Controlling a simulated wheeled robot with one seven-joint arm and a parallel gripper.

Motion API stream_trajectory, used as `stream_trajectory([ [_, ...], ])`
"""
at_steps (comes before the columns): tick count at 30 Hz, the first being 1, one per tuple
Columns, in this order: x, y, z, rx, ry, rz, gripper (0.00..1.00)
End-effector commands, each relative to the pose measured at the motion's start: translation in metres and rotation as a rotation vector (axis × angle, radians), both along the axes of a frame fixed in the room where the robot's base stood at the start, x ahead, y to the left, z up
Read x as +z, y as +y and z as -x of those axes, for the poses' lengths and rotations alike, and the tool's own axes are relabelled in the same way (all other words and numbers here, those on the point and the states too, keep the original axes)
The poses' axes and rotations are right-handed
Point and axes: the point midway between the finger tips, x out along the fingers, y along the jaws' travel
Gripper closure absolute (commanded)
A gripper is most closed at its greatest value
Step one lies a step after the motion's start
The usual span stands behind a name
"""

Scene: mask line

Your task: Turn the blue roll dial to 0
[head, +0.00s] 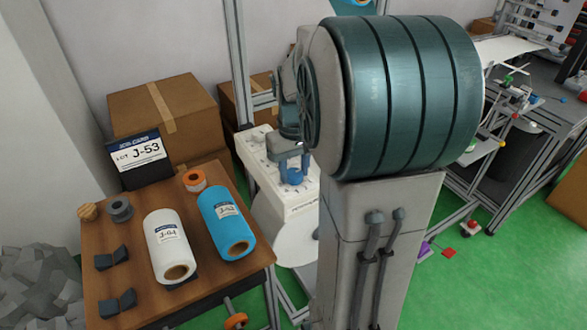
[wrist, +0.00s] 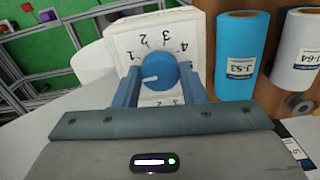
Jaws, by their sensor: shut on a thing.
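The blue dial (wrist: 160,71) is a round knob on a white panel (wrist: 122,38). In the wrist view its white pointer mark points left and slightly down. Printed numbers 1, 2, 3 and 4 arc over it from left to right; any mark beside the left finger is hidden. My gripper (wrist: 161,80) has one blue finger on each side of the dial and is shut on it. In the head view my gripper (head: 291,174) is at the white panel (head: 258,170), and its fingers largely hide the dial.
Cardboard boxes (head: 165,112) stand behind. A metal frame post (head: 238,60) rises beside the panel.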

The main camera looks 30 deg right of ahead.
Motion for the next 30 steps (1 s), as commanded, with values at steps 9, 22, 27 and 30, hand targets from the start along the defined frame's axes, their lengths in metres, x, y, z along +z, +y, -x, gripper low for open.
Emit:
stream_trajectory([
  [9,0.0008,0.0000,-0.0005,0.091,-0.003,0.000,0.85],
  [22,0.0009,0.0000,-0.0006,0.103,-0.002,0.001,0.85],
  [27,0.0008,0.0000,-0.0005,0.102,-0.002,0.001,0.41],
  [30,0.0006,0.0000,-0.0003,0.102,-0.001,0.001,0.41],
])
